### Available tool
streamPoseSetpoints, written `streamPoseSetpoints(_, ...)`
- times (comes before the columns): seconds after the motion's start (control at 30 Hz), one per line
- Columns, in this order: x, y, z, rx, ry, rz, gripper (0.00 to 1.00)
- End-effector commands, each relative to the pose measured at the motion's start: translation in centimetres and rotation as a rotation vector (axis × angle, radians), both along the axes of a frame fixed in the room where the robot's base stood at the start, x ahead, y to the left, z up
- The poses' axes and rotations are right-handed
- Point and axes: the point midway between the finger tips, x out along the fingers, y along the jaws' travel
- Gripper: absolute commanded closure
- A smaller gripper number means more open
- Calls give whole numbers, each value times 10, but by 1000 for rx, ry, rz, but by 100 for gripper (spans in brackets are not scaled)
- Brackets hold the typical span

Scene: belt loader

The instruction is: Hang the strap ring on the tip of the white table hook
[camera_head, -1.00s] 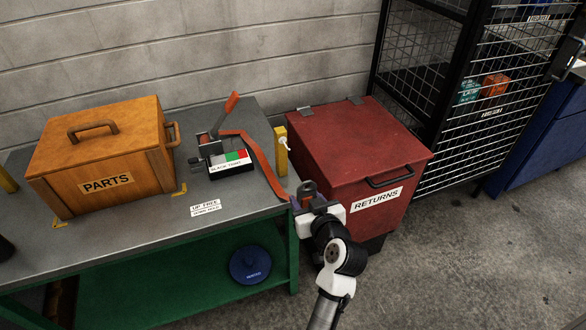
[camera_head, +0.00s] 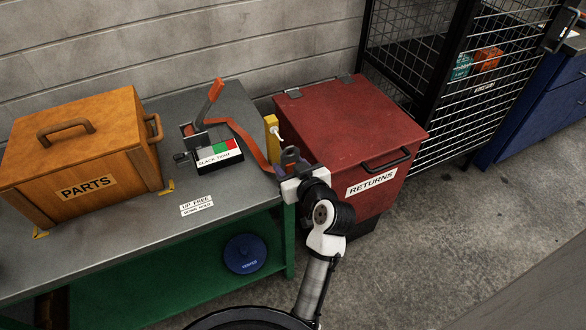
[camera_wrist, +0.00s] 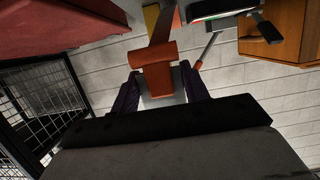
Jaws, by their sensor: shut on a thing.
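The orange strap (camera_head: 252,145) runs from the ratchet (camera_head: 195,140) on the table to my gripper (camera_head: 287,168). My gripper is shut on the strap's end, with the dark ring (camera_head: 291,154) standing up at the fingers. In the wrist view the folded orange strap end (camera_wrist: 157,72) sits between the purple fingers (camera_wrist: 160,95); the ring is not clear there. The small white hook (camera_head: 278,131) sticks out from a yellow post (camera_head: 270,125) at the table's right edge. The ring is just below and right of the hook in the head view, apparently apart from it.
A red RETURNS bin (camera_head: 350,130) stands close to the right of the hook and gripper. A wooden PARTS box (camera_head: 85,150) stands on the grey table (camera_head: 160,235). A blue disc (camera_head: 245,254) lies on the green lower shelf (camera_head: 180,270). Open floor (camera_head: 440,220) lies to the right.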

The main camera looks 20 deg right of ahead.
Motion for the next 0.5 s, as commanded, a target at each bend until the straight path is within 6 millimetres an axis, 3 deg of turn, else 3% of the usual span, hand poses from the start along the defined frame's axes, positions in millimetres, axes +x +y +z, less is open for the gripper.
streamPoseSetpoints(0.5,32,1,-2,0,0,0,75)
